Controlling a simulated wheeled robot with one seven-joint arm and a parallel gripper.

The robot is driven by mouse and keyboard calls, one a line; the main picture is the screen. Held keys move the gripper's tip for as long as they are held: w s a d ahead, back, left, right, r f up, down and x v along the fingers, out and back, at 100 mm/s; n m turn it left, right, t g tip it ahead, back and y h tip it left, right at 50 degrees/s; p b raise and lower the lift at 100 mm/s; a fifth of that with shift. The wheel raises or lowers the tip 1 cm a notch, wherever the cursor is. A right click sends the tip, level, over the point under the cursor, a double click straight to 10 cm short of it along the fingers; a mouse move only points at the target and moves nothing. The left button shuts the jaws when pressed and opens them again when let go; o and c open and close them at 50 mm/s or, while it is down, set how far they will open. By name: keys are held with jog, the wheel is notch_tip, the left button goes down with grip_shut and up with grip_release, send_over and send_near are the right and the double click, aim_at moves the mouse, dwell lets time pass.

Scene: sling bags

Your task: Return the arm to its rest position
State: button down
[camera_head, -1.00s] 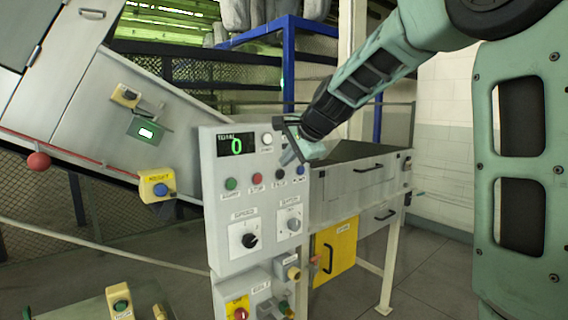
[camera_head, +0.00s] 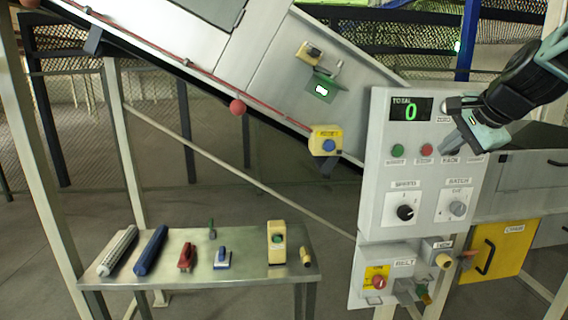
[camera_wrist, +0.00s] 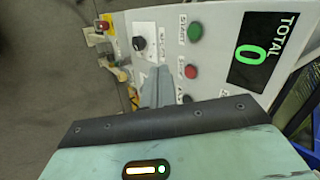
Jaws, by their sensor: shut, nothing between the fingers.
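My gripper (camera_head: 458,143) is at the right in the head view, in front of the upper right part of the grey control panel (camera_head: 376,190). Its fingers are together with nothing between them, and they hide part of the button row. In the wrist view the closed fingers (camera_wrist: 156,88) point at the panel face, which carries a green button (camera_wrist: 195,31), a red button (camera_wrist: 190,71) and a display (camera_wrist: 262,50) reading 0. I cannot tell whether the fingertips touch the panel.
A metal table (camera_head: 190,268) at the lower left holds several tools and a yellow device (camera_head: 277,243). A sloped conveyor chute (camera_head: 285,75) runs above it. A yellow bin front (camera_head: 497,250) is below the panel's right side. Open floor lies between table and panel.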

jog(key=s+a+f+n+g+y, duration=0.1)
jog(key=s+a+f+n+g, duration=0.1)
jog(key=s+a+f+n, duration=0.3)
jog(key=s+a+f+n+g+b, duration=0.15)
jog(key=s+a, duration=0.25)
jog(key=a, duration=0.4)
jog(key=s+a+f+n+g+y+p, duration=0.1)
jog(key=s+a+f+n, duration=0.3)
jog(key=a+f, duration=0.15)
jog(key=s+a+f+n+g+h, duration=0.1)
jog(key=s+f+n, duration=0.3)
jog(key=s, duration=0.6)
jog(key=s+a+f+n+g+h+b, duration=0.1)
jog(key=s+a+f+n+g, duration=0.2)
jog(key=s+n, duration=0.5)
jog(key=shift+s+a+f+h, duration=0.4)
jog(key=shift+s+a+f, duration=0.3)
jog(key=shift+s, duration=0.25)
